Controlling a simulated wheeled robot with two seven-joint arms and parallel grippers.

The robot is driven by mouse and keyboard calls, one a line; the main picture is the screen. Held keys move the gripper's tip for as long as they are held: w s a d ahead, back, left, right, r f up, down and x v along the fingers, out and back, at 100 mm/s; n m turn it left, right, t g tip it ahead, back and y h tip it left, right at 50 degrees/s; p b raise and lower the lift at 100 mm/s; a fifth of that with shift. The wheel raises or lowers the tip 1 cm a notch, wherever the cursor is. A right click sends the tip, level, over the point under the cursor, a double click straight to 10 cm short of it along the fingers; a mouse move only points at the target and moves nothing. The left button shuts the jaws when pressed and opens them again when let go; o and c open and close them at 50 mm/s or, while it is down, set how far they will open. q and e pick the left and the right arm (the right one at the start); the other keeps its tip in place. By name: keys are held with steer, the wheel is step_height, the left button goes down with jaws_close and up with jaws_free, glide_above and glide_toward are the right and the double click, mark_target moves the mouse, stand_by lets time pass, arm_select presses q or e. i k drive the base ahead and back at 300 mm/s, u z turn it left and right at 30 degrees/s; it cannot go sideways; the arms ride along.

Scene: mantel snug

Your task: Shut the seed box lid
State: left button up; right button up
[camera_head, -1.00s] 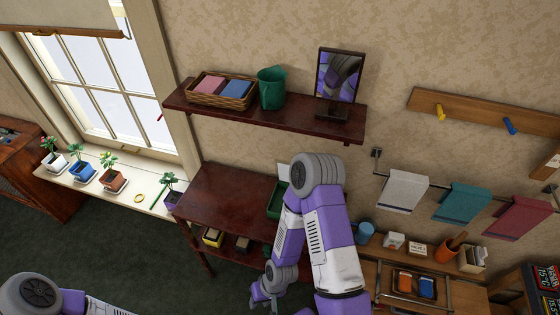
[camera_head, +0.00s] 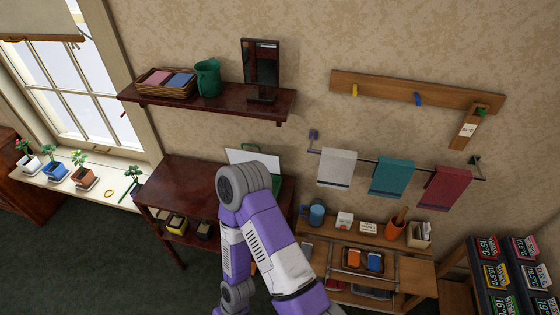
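A green box, which I take to be the seed box (camera_head: 276,186), stands at the right end of the dark red-brown table (camera_head: 185,182), mostly hidden behind my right arm. Its lid (camera_head: 262,158) stands up open, with a pale inner face and a green handle at the top edge. My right arm rises in front of the box and bends down. Its wrist is at the bottom edge, below and left of the box and apart from it; the fingers of my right gripper cannot be made out. My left gripper is out of view.
A shelf (camera_head: 215,105) above the table holds a basket, a green jug and a dark-framed mirror. A wooden desk (camera_head: 405,268) with a blue mug and tray stands right. Potted plants line the windowsill (camera_head: 100,188). The table's left part is clear.

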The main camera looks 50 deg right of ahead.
mark_target(272, 163)
steer(key=u, duration=0.05)
steer(key=k, duration=0.3)
steer(key=z, duration=0.95)
